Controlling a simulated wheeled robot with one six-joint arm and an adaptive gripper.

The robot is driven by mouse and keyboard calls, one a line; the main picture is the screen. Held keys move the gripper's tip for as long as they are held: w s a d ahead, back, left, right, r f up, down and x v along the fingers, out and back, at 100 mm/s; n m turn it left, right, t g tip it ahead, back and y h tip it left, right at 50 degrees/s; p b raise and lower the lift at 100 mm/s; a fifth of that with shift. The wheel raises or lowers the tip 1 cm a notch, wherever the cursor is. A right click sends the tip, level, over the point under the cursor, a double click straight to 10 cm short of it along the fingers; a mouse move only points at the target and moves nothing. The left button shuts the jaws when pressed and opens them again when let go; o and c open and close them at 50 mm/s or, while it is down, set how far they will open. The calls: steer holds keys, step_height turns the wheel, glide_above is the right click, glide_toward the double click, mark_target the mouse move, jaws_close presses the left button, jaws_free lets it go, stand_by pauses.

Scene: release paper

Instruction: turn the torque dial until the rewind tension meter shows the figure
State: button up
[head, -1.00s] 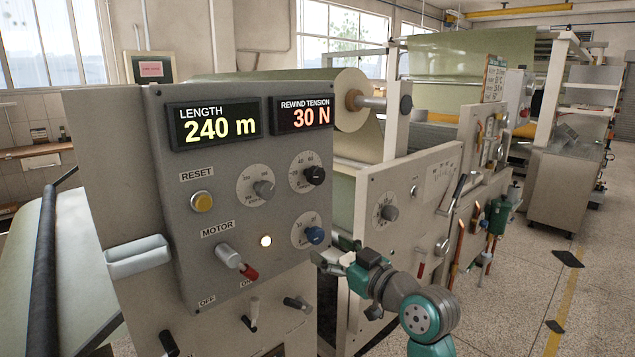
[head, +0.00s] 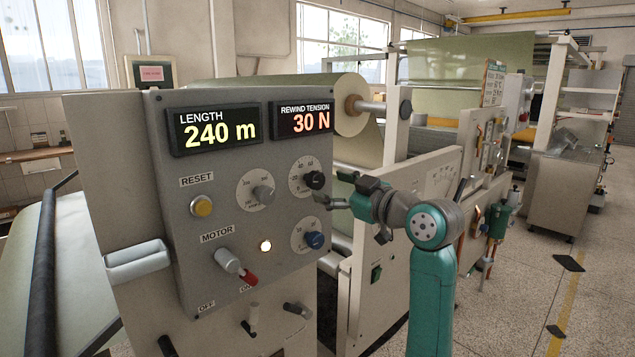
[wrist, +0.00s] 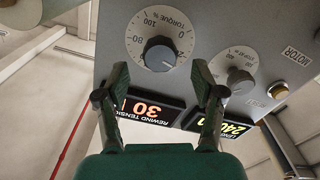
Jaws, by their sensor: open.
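The torque dial is a dark round knob (head: 315,180) on a white scale plate, at the upper right of the grey panel. It shows large in the wrist view (wrist: 160,53), with "TORQUE %" on its scale. The rewind tension meter (head: 303,118) above it reads 30 N in orange figures. It is upside down and partly hidden by my fingers in the wrist view (wrist: 150,108). My gripper (head: 337,189) is open and empty, just right of the dial in the head view. In the wrist view its fingertips (wrist: 161,72) stand apart below the knob, not closed on it.
The length display (head: 214,126) reads 240 m. A yellow reset button (head: 202,206) and a red-tipped motor lever (head: 236,266) are further left.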

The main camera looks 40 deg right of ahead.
mark_target(319, 182)
steer(key=shift+w, duration=2.55)
steer(key=shift+a, duration=0.1)
steer(key=c, duration=1.1)
